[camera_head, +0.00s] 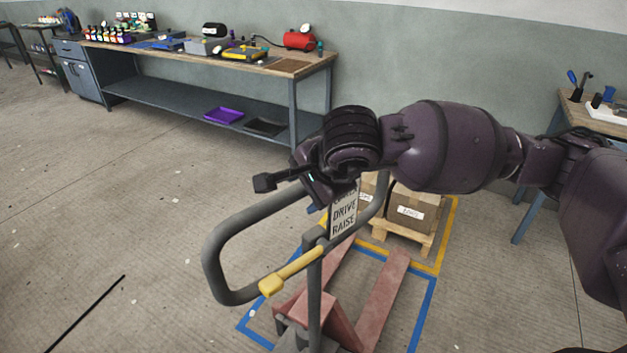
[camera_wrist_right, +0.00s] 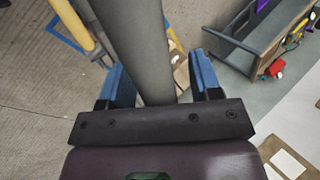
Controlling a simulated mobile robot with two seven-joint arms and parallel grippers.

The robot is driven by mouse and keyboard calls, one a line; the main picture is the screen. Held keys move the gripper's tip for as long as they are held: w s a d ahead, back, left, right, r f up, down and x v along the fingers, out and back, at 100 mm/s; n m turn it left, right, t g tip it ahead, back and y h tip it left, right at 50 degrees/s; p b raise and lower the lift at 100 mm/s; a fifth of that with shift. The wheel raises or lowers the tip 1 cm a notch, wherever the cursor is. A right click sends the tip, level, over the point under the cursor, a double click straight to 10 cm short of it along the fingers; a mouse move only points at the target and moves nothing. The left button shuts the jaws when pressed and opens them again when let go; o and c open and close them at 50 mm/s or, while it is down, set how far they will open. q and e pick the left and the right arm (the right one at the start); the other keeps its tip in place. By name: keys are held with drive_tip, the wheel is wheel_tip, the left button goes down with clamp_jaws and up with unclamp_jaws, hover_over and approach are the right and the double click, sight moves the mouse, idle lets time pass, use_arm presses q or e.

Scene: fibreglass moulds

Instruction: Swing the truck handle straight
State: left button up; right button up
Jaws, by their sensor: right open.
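The truck handle (camera_head: 215,250) is a grey tube loop on an upright post, with a yellow lever (camera_head: 290,270) across it and a "DRIVE RAISE" sign (camera_head: 344,218). It stands above the red pallet truck (camera_head: 383,300). My right gripper (camera_head: 325,203) is at the loop's far upper side, partly hidden by my own wrist. In the right wrist view its blue fingers (camera_wrist_right: 160,78) are open on either side of the grey handle tube (camera_wrist_right: 140,45), with a gap beside the right finger. My left gripper is not in view.
A pallet with cardboard boxes (camera_head: 412,212) stands beyond the forks, inside yellow floor tape (camera_head: 447,225). Blue tape (camera_head: 425,310) surrounds the truck. A long workbench (camera_head: 215,62) lines the back wall; another table (camera_head: 590,117) is at the right.

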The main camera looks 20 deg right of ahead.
drive_tip(key=shift+f, duration=0.15)
clamp_jaws()
idle(0.4)
idle(1.0)
